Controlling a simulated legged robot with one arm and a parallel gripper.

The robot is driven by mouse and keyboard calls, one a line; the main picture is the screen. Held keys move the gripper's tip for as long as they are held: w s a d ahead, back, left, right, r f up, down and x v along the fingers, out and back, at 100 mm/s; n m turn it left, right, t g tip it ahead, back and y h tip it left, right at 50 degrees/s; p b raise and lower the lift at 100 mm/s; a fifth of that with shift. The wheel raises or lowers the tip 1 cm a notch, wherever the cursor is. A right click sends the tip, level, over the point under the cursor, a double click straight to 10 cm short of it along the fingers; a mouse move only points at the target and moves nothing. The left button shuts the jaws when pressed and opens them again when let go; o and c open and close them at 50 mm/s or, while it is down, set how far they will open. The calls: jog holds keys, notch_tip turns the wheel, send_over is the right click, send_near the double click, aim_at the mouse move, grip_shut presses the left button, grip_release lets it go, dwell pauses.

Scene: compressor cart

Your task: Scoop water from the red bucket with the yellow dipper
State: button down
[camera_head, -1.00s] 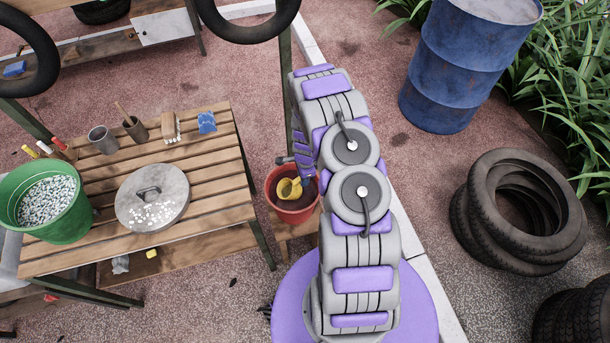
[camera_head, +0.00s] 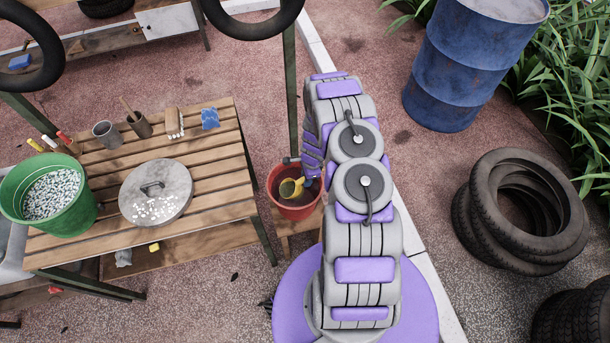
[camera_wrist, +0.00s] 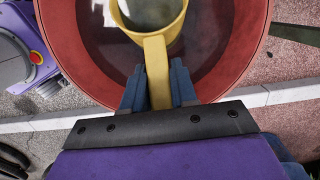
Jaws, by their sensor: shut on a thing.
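The red bucket (camera_head: 304,209) stands on a low wooden stand just right of the slatted table. Dark water shows inside it. The yellow dipper (camera_head: 289,188) is over the bucket's mouth, its cup within the rim outline. In the wrist view, the dipper's cup (camera_wrist: 176,38) looks dark and glossy inside, and the red bucket (camera_wrist: 252,50) surrounds it. My gripper (camera_wrist: 158,88) is shut on the dipper's handle, with a blue finger on each side. In the head view, my arm partly hides the gripper. I cannot tell whether the cup touches the water.
The wooden table (camera_head: 218,160) holds a green bucket (camera_head: 70,222) of pebbles, a round metal lid (camera_head: 170,205), cups and brushes. A green post (camera_head: 291,90) rises behind the red bucket. Tires (camera_head: 520,205) and a blue barrel (camera_head: 460,70) stand at right.

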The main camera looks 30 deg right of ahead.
jog(key=d+r+y, duration=0.1)
jog(key=y, duration=0.1)
jog(key=d+r+t+y, duration=0.1)
jog(key=y, duration=0.1)
jog(key=s+d+y, duration=0.1)
jog(key=y, duration=0.1)
jog(key=shift+d+r+t+b, duration=0.35)
jog(key=shift+d+r+t, duration=0.05)
jog(key=shift+a+r, duration=0.1)
jog(key=shift+r, duration=0.75)
jog(key=shift+y, duration=0.4)
jog(key=shift+r+p, duration=1.25)
jog(key=shift+r, duration=1.65)
